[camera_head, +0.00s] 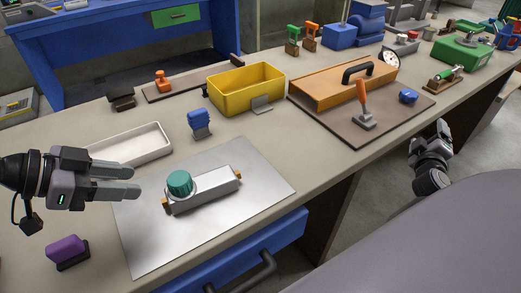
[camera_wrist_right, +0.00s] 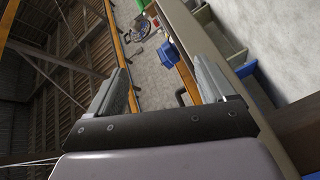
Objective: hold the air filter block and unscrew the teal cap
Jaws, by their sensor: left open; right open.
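The air filter block (camera_head: 206,193) is a silver-grey bar with brass-coloured ends, lying on a grey metal sheet (camera_head: 150,243) on the bench. The round teal cap (camera_head: 179,183) sits on top of the block near its left end. My left gripper (camera_head: 138,182) is open and empty, with its fingers pointing right, a short way left of the cap and apart from it. My right gripper (camera_head: 441,130) is off the bench's front edge at the right, far from the block. In the right wrist view, my right gripper (camera_wrist_right: 168,88) is open with nothing between its fingers.
A white tray (camera_head: 130,160) lies behind the left gripper. A purple-topped block (camera_head: 66,250) stands at the front left. A blue-topped piece (camera_head: 199,122) and a yellow bin (camera_head: 246,106) stand behind the sheet. A brown board (camera_head: 355,139) holds an orange-handled tool. The sheet's right part is clear.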

